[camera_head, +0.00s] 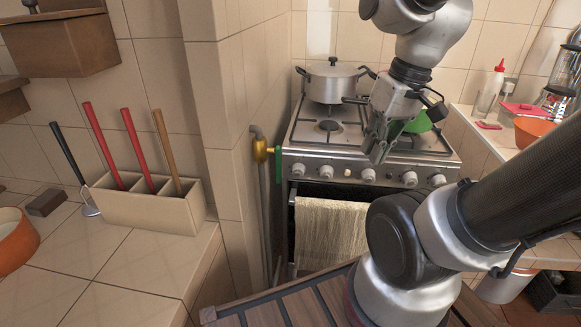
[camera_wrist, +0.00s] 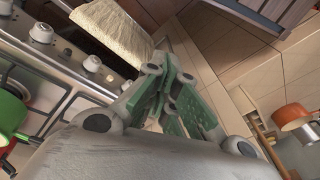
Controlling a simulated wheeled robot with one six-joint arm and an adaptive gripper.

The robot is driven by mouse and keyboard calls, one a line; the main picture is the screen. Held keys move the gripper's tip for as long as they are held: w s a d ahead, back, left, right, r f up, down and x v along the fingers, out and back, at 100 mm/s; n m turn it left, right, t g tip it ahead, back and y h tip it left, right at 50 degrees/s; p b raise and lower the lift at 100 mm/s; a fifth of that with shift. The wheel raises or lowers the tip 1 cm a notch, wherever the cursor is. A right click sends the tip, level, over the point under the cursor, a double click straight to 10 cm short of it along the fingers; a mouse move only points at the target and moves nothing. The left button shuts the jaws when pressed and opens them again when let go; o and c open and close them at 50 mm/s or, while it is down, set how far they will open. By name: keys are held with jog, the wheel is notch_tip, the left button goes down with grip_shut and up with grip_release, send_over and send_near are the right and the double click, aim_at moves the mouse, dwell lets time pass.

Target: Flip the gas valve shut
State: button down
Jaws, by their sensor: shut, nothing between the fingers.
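The gas valve (camera_head: 261,151) is a yellow brass fitting on a grey pipe beside the wall corner, left of the stove. Its green handle (camera_head: 278,166) stands upright, roughly in line with the pipe. My gripper (camera_head: 377,155) is shut and empty in front of the stove top, to the right of the valve and clearly apart from it. In the wrist view my gripper's green-padded fingers (camera_wrist: 178,72) fill the middle, and I cannot make out the valve there.
The stove (camera_head: 330,150) carries a grey pot (camera_head: 332,84) and a green pan (camera_head: 418,124). A towel (camera_head: 328,232) hangs on the oven front. A tiled counter (camera_head: 75,285) with a utensil box (camera_head: 150,210) stands at left. A wooden slatted surface (camera_head: 285,312) lies below.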

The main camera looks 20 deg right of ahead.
jog(key=s+a+f+g+y, duration=0.1)
jog(key=a+f+g+y, duration=0.2)
jog(key=a+f+y, duration=0.25)
jog(key=m+t+y, duration=0.6)
jog(key=t+y, duration=0.2)
send_near(278, 165)
jog(key=s+a, duration=0.2)
jog(key=s, duration=0.1)
jog(key=w+d+f+m+t+h, duration=0.1)
jog(key=d+t, duration=0.1)
jog(key=w+d+f+m+t+h, duration=0.1)
jog(key=w+d+f+t, duration=0.1)
jog(key=w+d+f+m+t+h, duration=0.1)
jog(key=w+d+m+t, duration=0.1)
jog(key=shift+w+d+f+t, duration=0.1)
jog(key=shift+f+t, duration=0.2)
jog(key=shift+t, duration=0.1)
jog(key=w+a, duration=0.4)
jog(key=a, duration=0.4)
jog(key=shift+a, duration=0.3)
